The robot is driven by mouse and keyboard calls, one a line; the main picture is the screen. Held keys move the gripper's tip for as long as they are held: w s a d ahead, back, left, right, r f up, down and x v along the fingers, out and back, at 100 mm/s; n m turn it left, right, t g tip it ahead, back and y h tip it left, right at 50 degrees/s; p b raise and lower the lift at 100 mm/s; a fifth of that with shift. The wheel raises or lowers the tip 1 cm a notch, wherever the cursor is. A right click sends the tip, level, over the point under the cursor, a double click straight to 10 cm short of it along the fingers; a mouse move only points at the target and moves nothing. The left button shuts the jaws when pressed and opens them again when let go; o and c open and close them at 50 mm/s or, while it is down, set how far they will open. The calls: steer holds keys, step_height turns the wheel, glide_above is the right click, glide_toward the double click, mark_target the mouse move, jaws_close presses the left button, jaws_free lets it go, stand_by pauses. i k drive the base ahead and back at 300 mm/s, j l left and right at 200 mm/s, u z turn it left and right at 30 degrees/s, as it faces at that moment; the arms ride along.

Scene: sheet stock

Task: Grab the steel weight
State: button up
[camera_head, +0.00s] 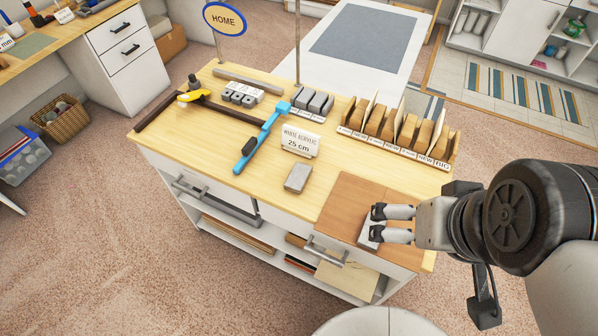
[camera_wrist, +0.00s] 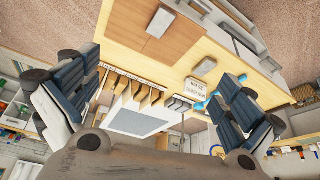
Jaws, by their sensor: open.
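Two flat grey metal-looking blocks lie on the bench; I cannot tell from looks alone which is the steel weight. One block (camera_head: 370,234) lies on the brown board (camera_head: 345,208) at the right end, partly hidden by my fingers; it also shows in the wrist view (camera_wrist: 160,22). The other block (camera_head: 298,177) lies on bare wood in front of the white sign, also in the wrist view (camera_wrist: 204,66). My gripper (camera_head: 377,222) is open and empty, in front of the board's block in the head view. In the wrist view its fingers (camera_wrist: 152,70) are wide apart, touching neither block.
Small grey blocks (camera_head: 312,103) sit at the back.

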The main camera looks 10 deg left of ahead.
mark_target(298, 177)
steer(key=j+z, duration=0.15)
steer(key=z, duration=0.45)
steer(key=j+z, duration=0.3)
steer(key=j, duration=0.9)
steer(key=j+z, duration=0.3)
steer(key=j, duration=0.85)
steer(key=k, duration=0.05)
